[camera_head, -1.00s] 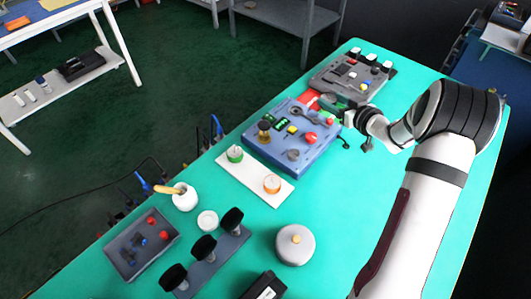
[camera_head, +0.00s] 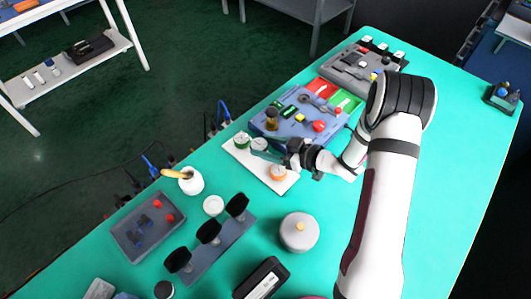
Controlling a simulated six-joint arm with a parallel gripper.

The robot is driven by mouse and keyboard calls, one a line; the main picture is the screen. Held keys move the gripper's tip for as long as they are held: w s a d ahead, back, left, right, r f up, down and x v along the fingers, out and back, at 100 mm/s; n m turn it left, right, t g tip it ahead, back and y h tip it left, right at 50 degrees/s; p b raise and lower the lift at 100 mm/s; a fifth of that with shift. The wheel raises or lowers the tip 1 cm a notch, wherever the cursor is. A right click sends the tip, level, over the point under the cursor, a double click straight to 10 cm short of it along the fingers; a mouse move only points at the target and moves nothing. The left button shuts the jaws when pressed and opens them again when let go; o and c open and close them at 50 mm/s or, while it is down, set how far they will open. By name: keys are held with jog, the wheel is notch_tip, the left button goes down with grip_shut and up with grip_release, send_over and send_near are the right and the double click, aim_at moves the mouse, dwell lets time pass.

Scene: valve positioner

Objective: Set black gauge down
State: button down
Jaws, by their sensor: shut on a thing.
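My gripper (camera_head: 262,150) is shut, its fingers low over the white board (camera_head: 240,161), between the green-topped round piece (camera_head: 242,140) and the orange-topped round piece (camera_head: 278,173). The black gauge between its fingers is mostly hidden by them, and I cannot tell whether it touches the board. The blue panel (camera_head: 298,131) lies just behind the gripper, with a dark gold-banded knob (camera_head: 271,118) and a red button (camera_head: 319,125). My wrist covers part of the panel's front edge.
A grey rack with several black round-faced pieces (camera_head: 208,231) stands front left, near a grey tray (camera_head: 127,239), a white jar (camera_head: 192,183) and a lidded grey pot (camera_head: 299,232). Red (camera_head: 318,89) and green (camera_head: 346,101) pads lie behind the panel.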

jog(key=shift+f, duration=1.95)
jog(key=shift+f, duration=0.1)
jog(key=shift+c, duration=0.8)
grip_release()
